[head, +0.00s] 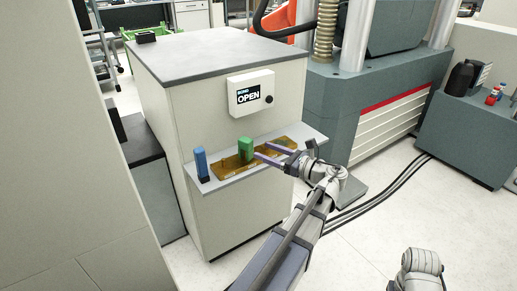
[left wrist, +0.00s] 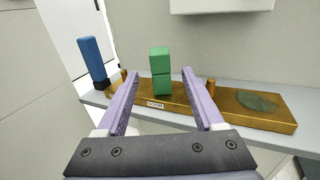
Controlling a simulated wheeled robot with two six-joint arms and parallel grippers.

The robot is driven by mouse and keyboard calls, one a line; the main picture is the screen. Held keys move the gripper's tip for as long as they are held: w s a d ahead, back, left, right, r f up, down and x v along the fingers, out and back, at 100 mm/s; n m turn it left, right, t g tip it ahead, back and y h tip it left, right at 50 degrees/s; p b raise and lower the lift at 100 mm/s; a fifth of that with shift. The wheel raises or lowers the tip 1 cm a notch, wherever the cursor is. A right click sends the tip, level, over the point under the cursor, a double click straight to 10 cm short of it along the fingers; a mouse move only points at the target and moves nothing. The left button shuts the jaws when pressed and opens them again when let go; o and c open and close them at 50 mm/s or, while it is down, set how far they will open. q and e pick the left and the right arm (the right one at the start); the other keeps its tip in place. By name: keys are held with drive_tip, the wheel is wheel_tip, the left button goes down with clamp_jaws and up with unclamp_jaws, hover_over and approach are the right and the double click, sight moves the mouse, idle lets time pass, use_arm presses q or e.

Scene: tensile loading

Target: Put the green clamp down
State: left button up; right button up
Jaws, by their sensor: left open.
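The green clamp (head: 246,148) is an upright block standing on the brown-gold tray (head: 225,172) on the cabinet's shelf. In the left wrist view the clamp (left wrist: 160,75) shows ahead, in line with the gap between my fingers. My left gripper (head: 265,153) is open, with its two purple fingers pointing at the clamp from the right. In the left wrist view my left gripper (left wrist: 161,76) has a wide gap, and clear space shows on both sides of the clamp. Its fingers appear apart from the clamp. My right gripper is not in view.
A blue block (head: 200,163) on a dark base stands at the shelf's left end. A darker green patch (left wrist: 258,101) lies on the tray's right part. The cabinet front carries a display box (head: 250,93) reading OPEN. A large grey machine (head: 400,110) stands at the right.

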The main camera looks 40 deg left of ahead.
use_arm(q)
drive_tip(key=shift+d, duration=0.2)
drive_tip(key=s+d+f+n+t+h, duration=0.3)
drive_tip(key=d+f+n+h, duration=0.5)
drive_tip(key=d+f, duration=0.85)
drive_tip(key=s+d+f+n+h, duration=0.1)
drive_tip(key=s+d+h, duration=0.1)
drive_tip(key=d, duration=0.5)
drive_tip(key=s+d+f+n+g+h, duration=0.1)
drive_tip(key=s+d+f+n+h, duration=0.1)
drive_tip(key=d, duration=0.5)
drive_tip(key=s+d+f+n+h, duration=0.2)
drive_tip(key=s+d+h, duration=0.1)
drive_tip(key=d, duration=0.4)
drive_tip(key=shift+s+d+f+h, duration=0.2)
drive_tip(key=shift+s+h, duration=0.15)
drive_tip(key=shift+h, duration=0.45)
drive_tip(key=shift+a, duration=0.1)
